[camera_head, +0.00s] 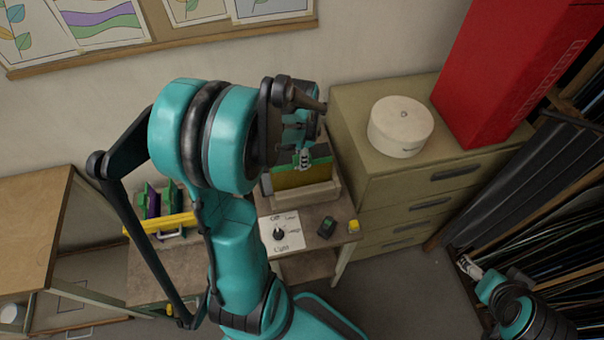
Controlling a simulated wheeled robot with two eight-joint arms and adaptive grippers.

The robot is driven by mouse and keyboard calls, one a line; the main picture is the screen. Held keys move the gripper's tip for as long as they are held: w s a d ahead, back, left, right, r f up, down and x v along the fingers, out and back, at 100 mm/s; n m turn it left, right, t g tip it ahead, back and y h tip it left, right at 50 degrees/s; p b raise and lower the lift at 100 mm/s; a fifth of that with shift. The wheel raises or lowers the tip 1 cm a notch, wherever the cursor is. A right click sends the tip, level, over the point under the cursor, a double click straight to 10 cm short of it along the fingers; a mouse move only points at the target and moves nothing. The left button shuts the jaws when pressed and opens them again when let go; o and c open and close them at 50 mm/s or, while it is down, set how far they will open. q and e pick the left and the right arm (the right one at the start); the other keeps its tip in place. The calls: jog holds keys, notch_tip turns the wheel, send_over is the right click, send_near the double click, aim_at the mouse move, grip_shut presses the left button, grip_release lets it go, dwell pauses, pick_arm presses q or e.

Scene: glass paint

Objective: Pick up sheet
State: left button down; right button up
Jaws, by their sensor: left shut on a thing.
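A yellow-green sheet (302,178) with a green upper edge stands upright in a beige holder (318,194) on the small bench, close to the wall. My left gripper (303,160) reaches down from above and is shut on the top edge of the sheet. My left arm hides part of the holder's left side. My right gripper (464,264) is at the lower right, away from the sheet, beside the dark rack. It is too small and angled to tell whether its fingers are apart.
A drawer cabinet (405,190) with a round white box (400,127) and a red box (515,65) stands at the right. A yellow-handled tray (163,226) sits at the left. The floor in front is clear.

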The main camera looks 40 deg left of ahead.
pick_arm(q)
notch_tip(320, 180, up, 18)
jog(key=p, duration=0.2)
jog(key=shift+p, duration=0.35)
dwell(0.3)
dwell(0.4)
dwell(0.8)
